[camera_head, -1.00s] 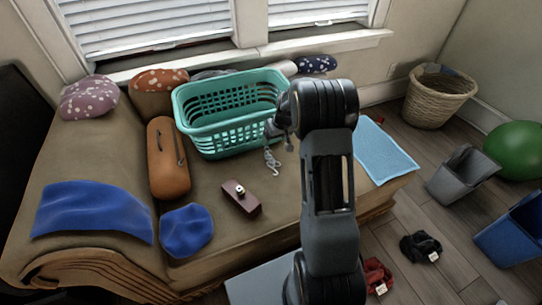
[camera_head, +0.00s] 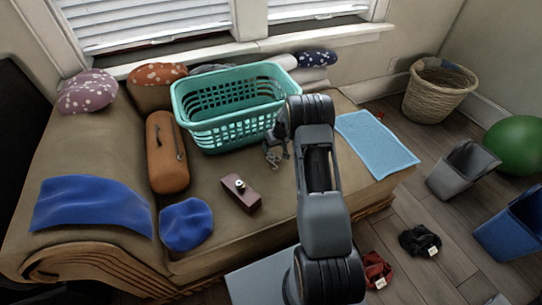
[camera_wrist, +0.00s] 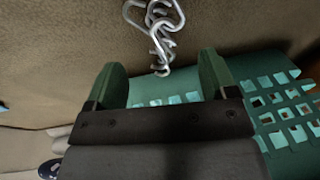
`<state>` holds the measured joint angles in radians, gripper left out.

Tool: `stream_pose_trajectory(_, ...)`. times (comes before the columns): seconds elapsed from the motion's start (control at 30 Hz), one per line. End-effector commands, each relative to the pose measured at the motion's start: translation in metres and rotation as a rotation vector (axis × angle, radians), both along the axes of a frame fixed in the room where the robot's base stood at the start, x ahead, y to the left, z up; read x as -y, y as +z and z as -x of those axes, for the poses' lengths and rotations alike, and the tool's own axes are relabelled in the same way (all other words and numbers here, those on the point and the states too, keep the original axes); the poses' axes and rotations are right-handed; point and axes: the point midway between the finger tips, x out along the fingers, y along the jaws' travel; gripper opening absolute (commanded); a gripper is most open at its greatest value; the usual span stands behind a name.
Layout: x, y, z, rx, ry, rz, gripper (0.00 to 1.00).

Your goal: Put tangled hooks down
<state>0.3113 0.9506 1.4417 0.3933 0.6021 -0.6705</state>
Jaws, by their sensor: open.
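The tangled hooks (camera_head: 272,157) are a small silvery cluster beside the front right of the teal basket, over the brown sofa seat. In the wrist view the metal hooks (camera_wrist: 158,30) lie just beyond the fingertips, between their lines, against the brown cushion. My gripper (camera_wrist: 163,75) is open, its two green-grey fingers apart, with no hook clamped between them. In the head view my gripper (camera_head: 278,142) is low over the seat, partly hidden by my arm. Whether the hooks rest fully on the seat is hard to tell.
The teal basket (camera_head: 215,135) stands close beside my gripper. An orange-brown case (camera_head: 165,150), a dark red box (camera_head: 240,194) and blue cloths (camera_head: 92,203) lie on the sofa. A light blue mat (camera_head: 376,145) lies to the right.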

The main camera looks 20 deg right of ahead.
Motion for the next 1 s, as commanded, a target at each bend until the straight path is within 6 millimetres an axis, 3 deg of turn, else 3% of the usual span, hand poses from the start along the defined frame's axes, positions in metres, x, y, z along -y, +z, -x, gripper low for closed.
stream_pose_trajectory(0.4,-0.007,-0.046,-0.010,-0.002,0.001,-0.001,0.78)
stream_pose_trajectory(0.67,-0.008,-0.049,-0.011,0.000,0.000,0.000,0.78)
stream_pose_trajectory(1.0,-0.008,-0.049,-0.011,-0.001,0.000,0.000,0.47)
